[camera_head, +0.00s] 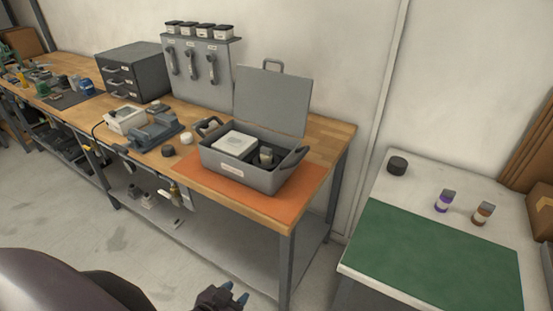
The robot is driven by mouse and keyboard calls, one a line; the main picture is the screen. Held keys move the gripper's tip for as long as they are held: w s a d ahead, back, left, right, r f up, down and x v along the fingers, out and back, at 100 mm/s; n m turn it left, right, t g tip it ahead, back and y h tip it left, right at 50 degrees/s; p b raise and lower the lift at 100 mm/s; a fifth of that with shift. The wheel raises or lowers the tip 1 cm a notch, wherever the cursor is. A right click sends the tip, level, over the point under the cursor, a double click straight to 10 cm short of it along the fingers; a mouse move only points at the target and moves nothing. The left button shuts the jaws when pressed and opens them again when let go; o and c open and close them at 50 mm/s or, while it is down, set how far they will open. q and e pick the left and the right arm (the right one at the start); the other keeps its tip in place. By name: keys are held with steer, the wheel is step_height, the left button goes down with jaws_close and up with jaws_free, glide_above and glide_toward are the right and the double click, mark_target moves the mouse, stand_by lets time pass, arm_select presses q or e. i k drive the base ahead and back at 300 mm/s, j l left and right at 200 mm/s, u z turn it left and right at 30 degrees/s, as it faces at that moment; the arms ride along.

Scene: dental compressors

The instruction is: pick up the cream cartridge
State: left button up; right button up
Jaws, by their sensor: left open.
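A small, short, round cream piece (186,138), which looks like the cream cartridge, sits on the wooden workbench (325,135), just left of the grey open case (245,178). A similar dark round piece (168,150) lies beside it, nearer the bench's front edge. My left gripper (234,292) is at the bottom of the view, low in front of the bench and well away from the cream piece. Its blue-tipped fingers are apart, with nothing seen between them. My right gripper is not in view.
The case stands on an orange mat (222,187), its lid raised, with a white box (234,144) inside. A grey device (154,134) is left of the cream piece. At right, a white table with a green mat (430,255) holds a dark cylinder (397,166) and two small bottles.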

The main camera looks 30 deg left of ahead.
mark_target(266, 154)
steer(key=u, duration=3.75)
steer(key=i+u, duration=0.35)
steer(key=i+l+u, duration=0.1)
steer(key=u, duration=0.3)
steer(key=i+l+u, duration=0.1)
steer(key=i+l, duration=0.3)
steer(key=l+u, duration=0.2)
steer(key=l, duration=0.55)
steer(key=l+u, duration=0.2)
steer(key=l, duration=0.6)
steer(key=k, duration=0.05)
